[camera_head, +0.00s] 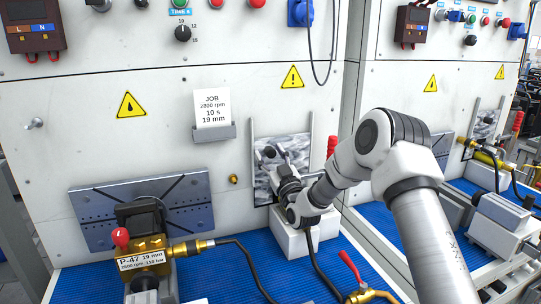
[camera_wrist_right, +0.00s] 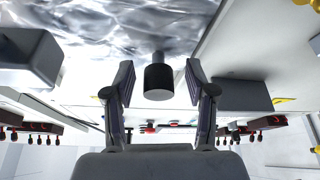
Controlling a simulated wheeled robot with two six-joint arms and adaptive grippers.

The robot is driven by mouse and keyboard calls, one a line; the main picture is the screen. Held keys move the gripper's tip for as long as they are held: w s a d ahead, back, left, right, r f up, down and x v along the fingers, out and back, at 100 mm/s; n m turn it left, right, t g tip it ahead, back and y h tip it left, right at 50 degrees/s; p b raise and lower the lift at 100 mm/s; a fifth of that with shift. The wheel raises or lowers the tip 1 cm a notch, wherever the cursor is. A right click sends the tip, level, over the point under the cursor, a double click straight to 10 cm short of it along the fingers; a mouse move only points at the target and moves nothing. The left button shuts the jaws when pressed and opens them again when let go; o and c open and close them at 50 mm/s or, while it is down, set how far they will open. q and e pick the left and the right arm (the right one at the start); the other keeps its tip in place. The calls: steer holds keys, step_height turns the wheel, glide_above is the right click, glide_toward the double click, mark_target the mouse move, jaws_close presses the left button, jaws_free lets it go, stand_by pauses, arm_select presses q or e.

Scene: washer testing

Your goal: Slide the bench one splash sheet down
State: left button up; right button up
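The bench one splash sheet (camera_head: 296,145) is a clear, streaky panel between two upright rails on the bench's white front panel. In the right wrist view the sheet (camera_wrist_right: 110,30) fills the top, and a dark cylindrical knob (camera_wrist_right: 158,80) stands out from it. My right gripper (camera_head: 270,156) is in front of the sheet in the head view. In the wrist view its two fingers (camera_wrist_right: 156,82) are open, one on each side of the knob, with a gap on both sides. The head view does not show the knob clearly. My left gripper is out of view.
A white block (camera_head: 292,240) stands below the sheet on the blue mat (camera_head: 215,262). A brass pump (camera_head: 146,250) with a red knob sits at left. A red-handled valve (camera_head: 362,290) and black hose lie in front. A job card (camera_head: 211,108) hangs left of the sheet.

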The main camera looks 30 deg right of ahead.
steer(key=v, duration=1.2)
steer(key=shift+r, duration=0.1)
